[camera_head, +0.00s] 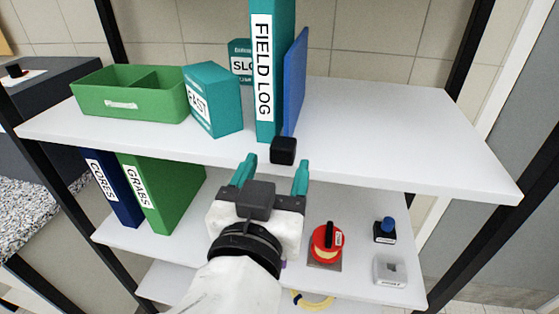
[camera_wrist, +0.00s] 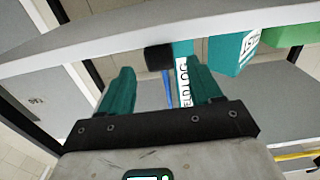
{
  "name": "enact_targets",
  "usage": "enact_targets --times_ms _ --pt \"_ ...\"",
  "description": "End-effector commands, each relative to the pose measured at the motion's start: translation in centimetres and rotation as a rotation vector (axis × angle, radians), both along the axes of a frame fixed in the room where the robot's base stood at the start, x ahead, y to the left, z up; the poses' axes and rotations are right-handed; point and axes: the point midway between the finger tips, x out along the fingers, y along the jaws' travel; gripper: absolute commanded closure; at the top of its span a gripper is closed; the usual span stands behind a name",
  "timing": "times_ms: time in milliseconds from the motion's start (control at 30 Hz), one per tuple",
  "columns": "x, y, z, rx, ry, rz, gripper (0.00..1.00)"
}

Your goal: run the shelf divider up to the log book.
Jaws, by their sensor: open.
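The log book is a tall teal binder labelled FIELD LOG (camera_head: 263,75), upright on the top shelf. The shelf divider is an upright blue plate (camera_head: 295,80) just right of it, with a black block (camera_head: 283,151) at its front by the shelf edge. Whether plate and binder touch is unclear. My gripper (camera_head: 273,168) is open and empty in front of the shelf edge, just short of the block. In the wrist view, the block (camera_wrist: 159,57) shows between the fingers (camera_wrist: 160,78), with the blue plate (camera_wrist: 168,90) and binder label (camera_wrist: 183,78) beyond.
On the top shelf (camera_head: 400,150), a green bin (camera_head: 130,105) and teal boxes (camera_head: 213,105) stand left of the log book; the right side is clear. The shelf below holds binders (camera_head: 150,195), a red round item (camera_head: 326,242) and small items at right.

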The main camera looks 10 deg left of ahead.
Motion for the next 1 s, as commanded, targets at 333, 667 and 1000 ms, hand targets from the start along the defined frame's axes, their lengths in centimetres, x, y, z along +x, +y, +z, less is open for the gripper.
enact_targets --times_ms 333,667,1000 --pt "-5.9 0.1 -0.2 0.001 0.0 0.003 0.36" --pt "-6.9 0.0 0.0 0.001 0.001 0.0 0.36" --pt "-6.8 -0.1 -0.2 -0.002 0.006 -0.002 0.36"
